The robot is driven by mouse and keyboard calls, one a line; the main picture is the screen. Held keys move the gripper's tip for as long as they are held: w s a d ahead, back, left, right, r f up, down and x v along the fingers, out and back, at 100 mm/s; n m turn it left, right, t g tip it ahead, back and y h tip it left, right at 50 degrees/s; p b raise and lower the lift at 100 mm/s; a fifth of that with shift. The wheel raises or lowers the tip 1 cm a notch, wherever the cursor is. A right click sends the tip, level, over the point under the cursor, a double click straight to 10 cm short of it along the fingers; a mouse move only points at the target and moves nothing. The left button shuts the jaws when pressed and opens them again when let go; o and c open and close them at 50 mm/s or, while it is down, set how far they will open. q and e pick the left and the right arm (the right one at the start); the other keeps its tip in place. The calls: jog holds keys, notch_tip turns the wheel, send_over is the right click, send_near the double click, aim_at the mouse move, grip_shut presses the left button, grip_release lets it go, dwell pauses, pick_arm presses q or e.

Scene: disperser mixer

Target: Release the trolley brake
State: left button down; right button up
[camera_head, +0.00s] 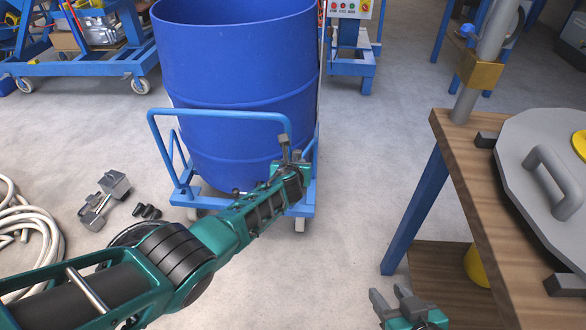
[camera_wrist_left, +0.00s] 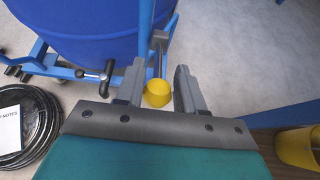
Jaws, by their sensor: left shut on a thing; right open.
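The blue trolley (camera_head: 160,150) carries a large blue drum (camera_head: 235,75) and also shows in the left wrist view (camera_wrist_left: 38,50). My left gripper (camera_head: 291,148) is at the trolley's right corner, by the handle frame. In the left wrist view its two fingers (camera_wrist_left: 160,88) stand on either side of a yellow piece (camera_wrist_left: 157,94) at the end of a thin upright rod, and it is shut on this piece. A black T-shaped handle (camera_wrist_left: 100,77) shows left of the fingers. My right gripper (camera_head: 390,301) is open and empty beside the workbench, low in the head view.
A wooden workbench (camera_head: 455,165) with a grey handled lid (camera_head: 535,150) stands at the right. A pale coiled hose (camera_head: 25,225) and grey metal parts (camera_head: 105,195) lie on the floor at left. The floor between trolley and bench is clear.

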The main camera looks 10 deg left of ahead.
pick_arm(q)
jog(key=shift+w+r, duration=0.75)
jog(key=shift+r, duration=0.2)
jog(key=shift+w+r, duration=0.1)
jog(key=c, duration=1.1)
grip_release()
jog(key=o, duration=0.3)
